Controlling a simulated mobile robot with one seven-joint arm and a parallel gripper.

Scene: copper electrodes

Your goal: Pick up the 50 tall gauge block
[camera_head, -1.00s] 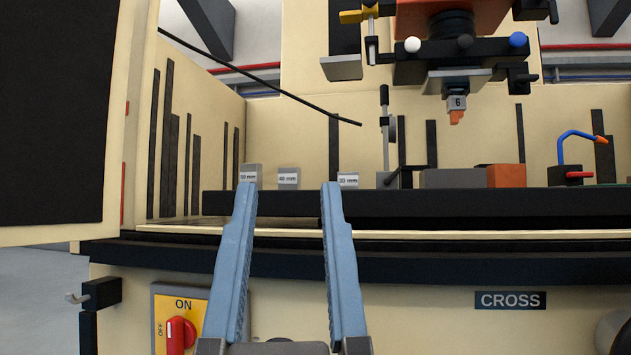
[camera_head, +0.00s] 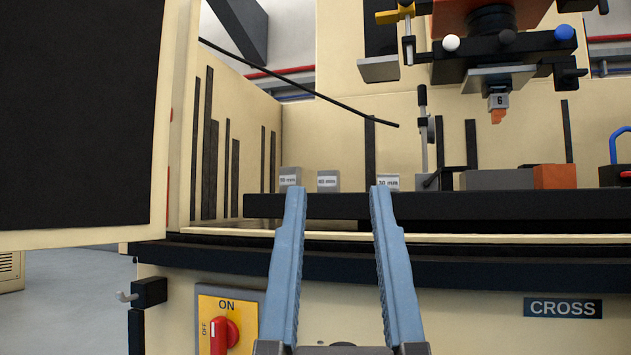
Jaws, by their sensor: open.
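Three grey gauge blocks with white labels stand in a row on the dark machine table. The leftmost and tallest, the 50 mm block (camera_head: 290,178), is upright at the table's left end. The block labelled 40 mm (camera_head: 328,181) is just right of it, and the block labelled 30 mm (camera_head: 388,182) is farther right. My gripper (camera_head: 338,190) is open and empty, with its two blue fingers pointing forward. It is in front of the blocks, apart from them. In the picture, the left fingertip lies just below the 50 mm block and the right fingertip just below the 30 mm block.
The dark table (camera_head: 460,205) also carries a grey block (camera_head: 495,180) and an orange-brown block (camera_head: 554,177) at right. A machine head with a copper electrode (camera_head: 498,116) hangs above. An open door (camera_head: 80,120) fills the left. A thin black hose crosses above the blocks.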

